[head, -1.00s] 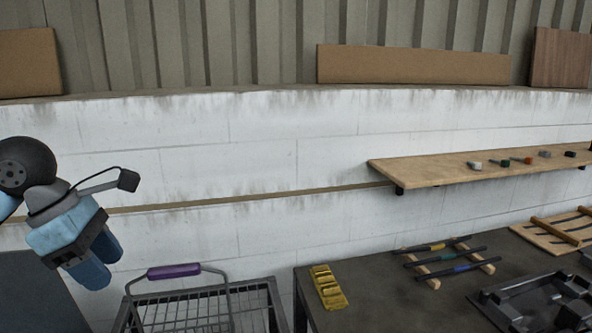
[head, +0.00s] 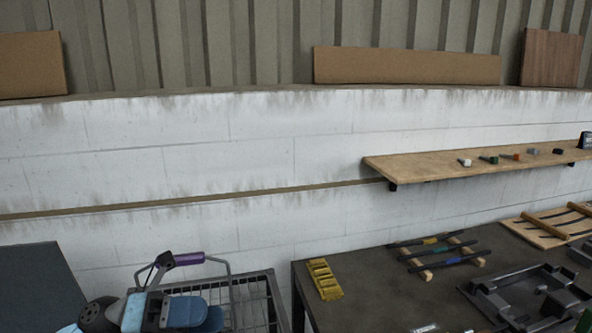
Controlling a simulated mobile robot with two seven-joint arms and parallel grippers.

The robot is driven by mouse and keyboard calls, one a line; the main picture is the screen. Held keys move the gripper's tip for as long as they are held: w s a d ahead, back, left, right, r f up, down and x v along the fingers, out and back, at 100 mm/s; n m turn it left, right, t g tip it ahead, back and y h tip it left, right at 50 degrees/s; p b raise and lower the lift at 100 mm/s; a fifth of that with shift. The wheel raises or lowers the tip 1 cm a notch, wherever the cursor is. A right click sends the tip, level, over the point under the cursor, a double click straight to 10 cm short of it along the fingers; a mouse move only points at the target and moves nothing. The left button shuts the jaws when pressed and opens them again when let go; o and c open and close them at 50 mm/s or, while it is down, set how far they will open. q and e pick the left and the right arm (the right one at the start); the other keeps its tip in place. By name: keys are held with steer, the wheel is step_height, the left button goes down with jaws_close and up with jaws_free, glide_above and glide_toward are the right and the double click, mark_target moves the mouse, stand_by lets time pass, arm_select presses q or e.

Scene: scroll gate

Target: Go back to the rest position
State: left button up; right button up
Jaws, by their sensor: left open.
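My left gripper (head: 200,314), with blue fingers, is low in the head view at the bottom left. It is open and I see nothing between its fingers. It appears in front of the wire basket (head: 262,287) and hides part of it. The basket's purple handle (head: 189,258) shows just above the gripper; I cannot tell whether they touch. My right gripper cannot be made out.
A dark table (head: 365,290) at the right holds a yellow block (head: 324,280), a wooden rack (head: 468,249) with dark-handled tools and a black tray (head: 485,301). A wall shelf (head: 420,165) carries several small items. A dark surface (head: 38,285) stands at left.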

arm_select(q)
steer(key=w+a+f+n+t+y, duration=0.15)
steer(key=f+n+t+y, duration=0.25)
steer(key=f+n+t, duration=0.45)
steer(key=a+f+n+t+y, duration=0.25)
steer(key=f+n+t, duration=0.2)
steer(key=n, duration=0.75)
steer(key=a+f+n+t+y, duration=0.1)
steer(key=f+n+t+y, duration=0.5)
steer(key=n, duration=0.4)
steer(key=s+f+n+g+y, duration=0.2)
steer(key=s+f+n+g, duration=0.1)
steer(key=s+f, duration=0.4)
steer(key=s+a+f+n+g+y+p, duration=0.1)
steer(key=s+f+n+g+y, duration=0.2)
steer(key=f, duration=1)
steer(key=s+n+g, duration=0.1)
steer(key=s+n, duration=0.2)
steer(key=s, duration=0.1)
steer(key=shift+a+f, duration=0.15)
steer(key=shift+f, duration=0.25)
steer(key=shift+n, duration=0.25)
steer(key=shift+c, duration=0.6)
steer(key=shift+s+a, duration=0.1)
